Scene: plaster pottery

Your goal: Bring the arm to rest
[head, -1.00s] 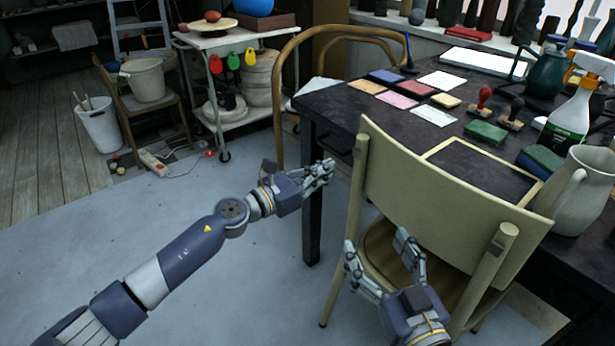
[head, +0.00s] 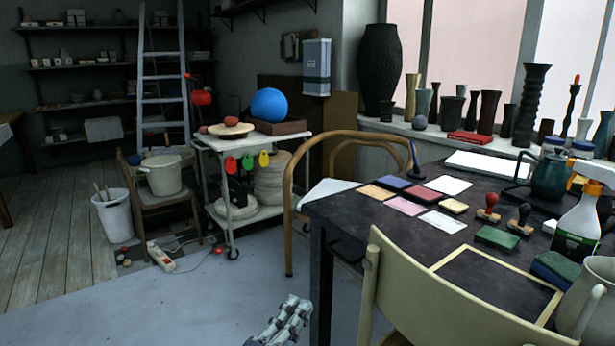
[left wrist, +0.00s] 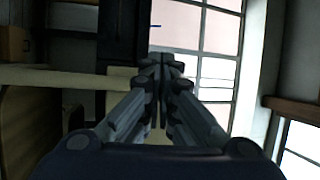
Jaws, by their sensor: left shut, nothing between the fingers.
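My left gripper (head: 288,320) shows at the bottom edge of the head view, over the blue-grey floor, left of the dark table's near leg. In the left wrist view my left gripper (left wrist: 163,70) points up toward the window, its fingers together with nothing between them. The rest of my left arm is below the head view. My right gripper is not in the head view.
The dark table (head: 345,215) with ink pads and stamps fills the right side. A cream chair (head: 450,300) stands close in front of it. A bentwood chair (head: 290,200) and a white trolley (head: 225,145) stand behind. Open floor (head: 180,310) lies at the left.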

